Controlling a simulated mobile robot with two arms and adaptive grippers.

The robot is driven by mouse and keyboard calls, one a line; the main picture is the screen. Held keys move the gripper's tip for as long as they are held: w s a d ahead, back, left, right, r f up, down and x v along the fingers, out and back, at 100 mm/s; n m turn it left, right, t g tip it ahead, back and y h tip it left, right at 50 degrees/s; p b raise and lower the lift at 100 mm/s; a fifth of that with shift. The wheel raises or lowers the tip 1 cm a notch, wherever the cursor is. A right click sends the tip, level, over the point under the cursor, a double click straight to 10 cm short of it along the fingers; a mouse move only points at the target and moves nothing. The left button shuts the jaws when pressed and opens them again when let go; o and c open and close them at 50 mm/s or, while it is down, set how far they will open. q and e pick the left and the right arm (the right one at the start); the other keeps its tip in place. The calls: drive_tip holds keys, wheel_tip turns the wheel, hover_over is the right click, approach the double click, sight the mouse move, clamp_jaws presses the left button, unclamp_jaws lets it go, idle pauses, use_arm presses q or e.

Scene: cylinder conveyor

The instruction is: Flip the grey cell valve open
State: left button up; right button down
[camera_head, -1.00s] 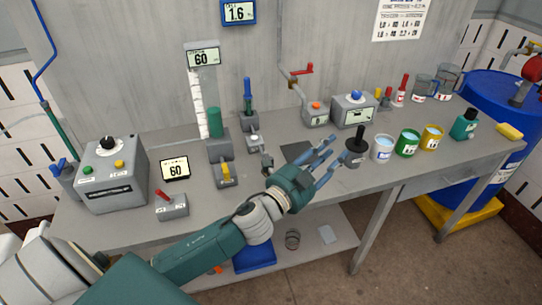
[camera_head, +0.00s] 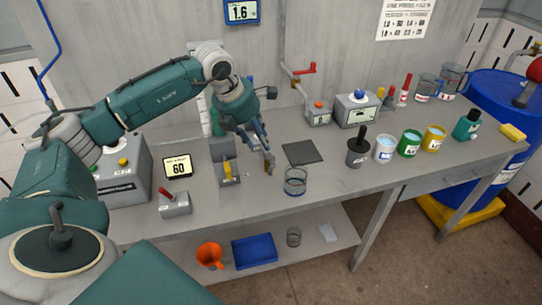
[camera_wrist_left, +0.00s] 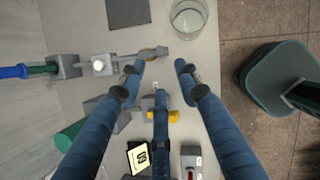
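My left gripper (camera_head: 262,152) points down over the bench, close beside a small grey fitting with a tan end (camera_head: 268,167), which it partly hides. There the grey-and-tan fitting (camera_wrist_left: 152,53) lies just beyond the left fingertip; touching or not I cannot tell. A short pipe joins it to a grey block with a white knob (camera_wrist_left: 98,65). This looks like the grey cell valve, but its handle position is unclear. My right gripper is not in view.
A glass beaker (camera_head: 295,182) stands near the bench's front edge, right of the gripper. A yellow lever (camera_head: 227,172) on a grey block is to its left. A dark square plate (camera_head: 302,153) lies behind the beaker. Several paint cans stand farther right.

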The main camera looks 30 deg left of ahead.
sight(271, 158)
use_arm(q)
drive_tip(key=p+x, duration=0.1)
drive_tip(key=x, duration=0.3)
drive_tip(key=p+x, duration=0.1)
drive_tip(key=x, duration=0.3)
drive_tip(key=shift+w+d+f+p, duration=0.2)
drive_tip(key=shift+d+f+p, duration=0.05)
drive_tip(key=shift+f+p, duration=0.1)
drive_tip(key=shift+w+d+f, duration=0.1)
drive_tip(key=shift+w+f, duration=0.15)
drive_tip(key=shift+f, duration=0.45)
clamp_jaws()
